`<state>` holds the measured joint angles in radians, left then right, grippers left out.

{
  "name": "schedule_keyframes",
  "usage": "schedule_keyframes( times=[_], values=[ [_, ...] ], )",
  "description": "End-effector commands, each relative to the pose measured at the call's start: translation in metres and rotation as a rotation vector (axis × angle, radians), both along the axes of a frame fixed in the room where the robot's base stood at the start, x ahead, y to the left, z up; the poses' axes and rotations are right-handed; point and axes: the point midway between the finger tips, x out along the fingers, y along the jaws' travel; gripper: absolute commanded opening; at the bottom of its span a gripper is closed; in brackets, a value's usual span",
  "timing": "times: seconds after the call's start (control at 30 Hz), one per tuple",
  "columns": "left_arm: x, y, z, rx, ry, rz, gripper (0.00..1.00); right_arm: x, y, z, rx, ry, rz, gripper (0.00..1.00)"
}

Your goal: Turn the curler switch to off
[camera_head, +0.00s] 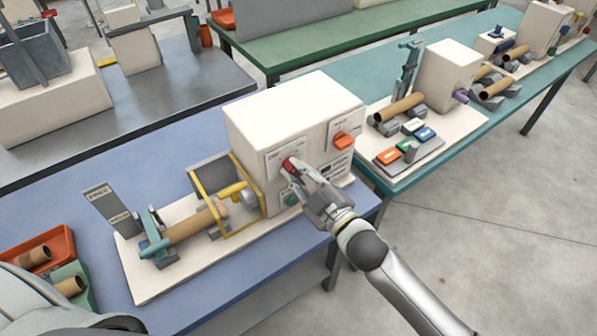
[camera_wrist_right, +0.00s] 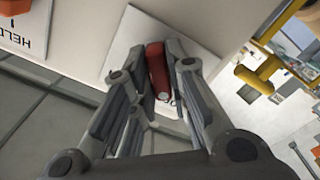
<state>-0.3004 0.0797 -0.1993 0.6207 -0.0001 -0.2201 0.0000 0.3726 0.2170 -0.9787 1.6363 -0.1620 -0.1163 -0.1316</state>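The winder's cream box (camera_head: 290,120) stands on the blue table. A red switch knob (camera_head: 288,164) sits on a pale plate marked OFF on its front face. My right gripper (camera_head: 301,174) reaches the knob from the front right. In the right wrist view the red knob (camera_wrist_right: 157,72) lies between the two fingertips of the gripper (camera_wrist_right: 156,62), which look closed against its sides. The fingers hide part of the knob and plate, so its setting is hard to read. My left gripper is out of view; only part of my left arm shows at lower left.
A yellow guard frame (camera_head: 257,207) and a cardboard tube (camera_head: 190,227) are to the left. An orange bin (camera_head: 62,238) is at far left.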

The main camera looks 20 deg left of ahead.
Motion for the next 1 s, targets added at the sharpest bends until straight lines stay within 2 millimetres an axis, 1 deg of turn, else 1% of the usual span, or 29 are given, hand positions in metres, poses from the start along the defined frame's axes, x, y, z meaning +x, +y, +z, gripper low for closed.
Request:
schedule_keyframes(
  times=[0.03, 0.13, 0.43, 0.57, 0.67, 0.9, 1.0],
  values=[
    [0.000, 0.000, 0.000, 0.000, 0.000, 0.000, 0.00, 0.000, 0.000, -0.001, -0.002, 0.001, -0.001, 0.23],
    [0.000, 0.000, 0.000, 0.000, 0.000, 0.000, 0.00, 0.000, 0.000, -0.001, 0.001, 0.002, -0.001, 0.36],
    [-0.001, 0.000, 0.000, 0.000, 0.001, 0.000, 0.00, 0.000, -0.001, 0.000, 0.003, 0.004, 0.000, 0.36],
    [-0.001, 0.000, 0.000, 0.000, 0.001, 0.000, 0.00, -0.006, -0.008, -0.001, 0.003, 0.005, -0.001, 0.36],
    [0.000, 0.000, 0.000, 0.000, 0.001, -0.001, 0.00, -0.015, -0.020, -0.001, 0.002, 0.006, -0.001, 0.36],
    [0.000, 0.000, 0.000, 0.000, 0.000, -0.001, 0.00, -0.048, -0.061, -0.002, 0.000, 0.006, 0.000, 0.36],
    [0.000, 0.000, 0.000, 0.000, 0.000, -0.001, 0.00, -0.058, -0.076, -0.001, 0.000, 0.005, 0.000, 0.36]
  ],
)
